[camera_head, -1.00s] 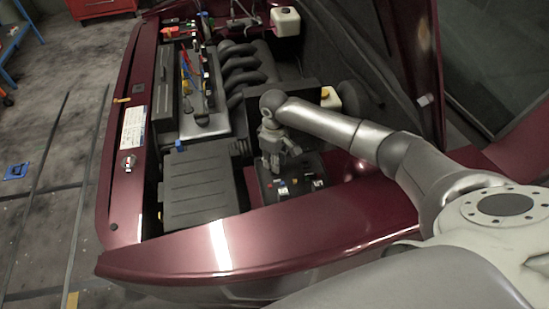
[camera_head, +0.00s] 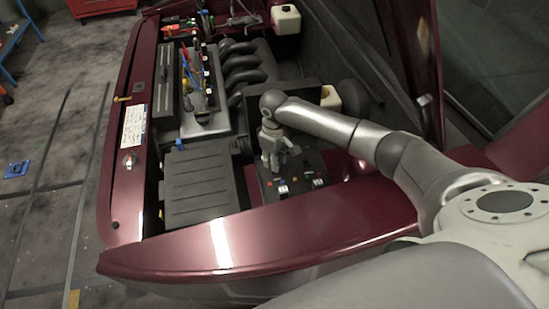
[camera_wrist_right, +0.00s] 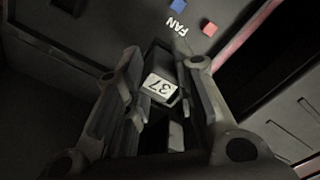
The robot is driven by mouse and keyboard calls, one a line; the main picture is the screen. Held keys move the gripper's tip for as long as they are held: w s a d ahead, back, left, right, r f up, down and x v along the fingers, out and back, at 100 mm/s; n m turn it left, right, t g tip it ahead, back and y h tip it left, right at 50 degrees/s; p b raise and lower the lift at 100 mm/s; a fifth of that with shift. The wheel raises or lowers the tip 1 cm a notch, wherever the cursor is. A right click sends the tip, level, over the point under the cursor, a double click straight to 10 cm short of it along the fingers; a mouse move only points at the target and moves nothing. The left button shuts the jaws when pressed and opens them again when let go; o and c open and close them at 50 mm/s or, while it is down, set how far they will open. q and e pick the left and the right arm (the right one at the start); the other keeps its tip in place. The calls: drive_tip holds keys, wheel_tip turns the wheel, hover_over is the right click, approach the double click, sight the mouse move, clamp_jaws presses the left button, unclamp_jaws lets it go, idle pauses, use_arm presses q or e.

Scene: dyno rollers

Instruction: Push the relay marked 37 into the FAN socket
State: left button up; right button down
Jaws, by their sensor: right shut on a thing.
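In the right wrist view a black relay (camera_wrist_right: 159,87) with a white 37 label sits between the fingers of my right gripper (camera_wrist_right: 157,75), which is shut on it. The white FAN marking (camera_wrist_right: 177,27) is on the dark fuse box just beyond the relay. The FAN socket itself is hidden behind the relay and fingers, so I cannot tell if the relay touches it. In the head view my right gripper (camera_head: 276,160) points down over the fuse box (camera_head: 305,165) inside the engine bay. My left gripper is not in view.
A blue fuse (camera_wrist_right: 178,5) and a red fuse (camera_wrist_right: 210,29) lie near the marking. A black ribbed cover (camera_head: 203,182) is left of the fuse box. The maroon fender (camera_head: 290,225) runs along the near side. Tools lie on a tray (camera_head: 212,119) on the engine.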

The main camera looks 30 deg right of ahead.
drive_tip(key=shift+f, duration=0.2)
drive_tip(key=shift+f, duration=0.4)
drive_tip(key=c, duration=1.1)
unclamp_jaws()
